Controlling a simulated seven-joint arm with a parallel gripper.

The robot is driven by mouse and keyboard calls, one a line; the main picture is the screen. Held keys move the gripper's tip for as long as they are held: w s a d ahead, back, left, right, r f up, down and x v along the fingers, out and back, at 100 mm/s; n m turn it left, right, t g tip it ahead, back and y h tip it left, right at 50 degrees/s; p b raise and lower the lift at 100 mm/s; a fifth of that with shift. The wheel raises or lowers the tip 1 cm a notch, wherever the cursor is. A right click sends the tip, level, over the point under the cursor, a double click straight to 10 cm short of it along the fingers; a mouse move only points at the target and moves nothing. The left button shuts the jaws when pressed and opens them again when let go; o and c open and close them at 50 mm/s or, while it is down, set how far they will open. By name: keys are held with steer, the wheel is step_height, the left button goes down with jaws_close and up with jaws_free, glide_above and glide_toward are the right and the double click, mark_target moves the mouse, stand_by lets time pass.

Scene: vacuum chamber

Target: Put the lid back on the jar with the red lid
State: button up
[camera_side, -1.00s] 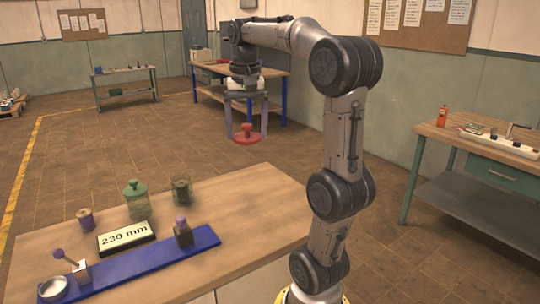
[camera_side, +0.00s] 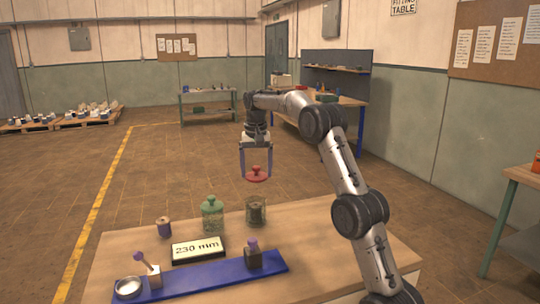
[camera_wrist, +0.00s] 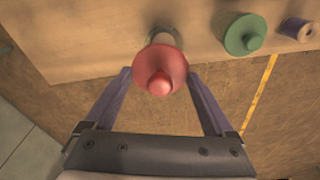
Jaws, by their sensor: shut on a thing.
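The red lid (camera_side: 257,175) with a round knob is held between the fingers of my gripper (camera_side: 256,178), which is shut on it. The open glass jar (camera_side: 249,214) stands on the table below the lid, with something dark inside. The lid is in the air above the jar, apart from it. In the wrist view the red lid (camera_wrist: 174,55) sits between my two purple-grey fingers and hides most of the jar (camera_wrist: 159,35), whose edge shows just beyond it. I cannot tell whether the lid is exactly over the mouth.
A jar with a green lid (camera_side: 212,215) stands left of the open jar. A purple spool (camera_side: 164,228), a "230 mm" sign (camera_side: 198,250) and a blue rail (camera_side: 205,277) with a metal dish and knobbed blocks are also on the wooden table. The table's right part (camera_side: 335,250) is clear.

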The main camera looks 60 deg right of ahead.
steer(key=shift+w+a+f, duration=0.2)
steer(key=shift+a+f, duration=0.05)
steer(key=shift+f, duration=3.25)
steer(key=shift+f, duration=0.25)
steer(key=o, duration=1)
steer(key=shift+r, duration=3.5)
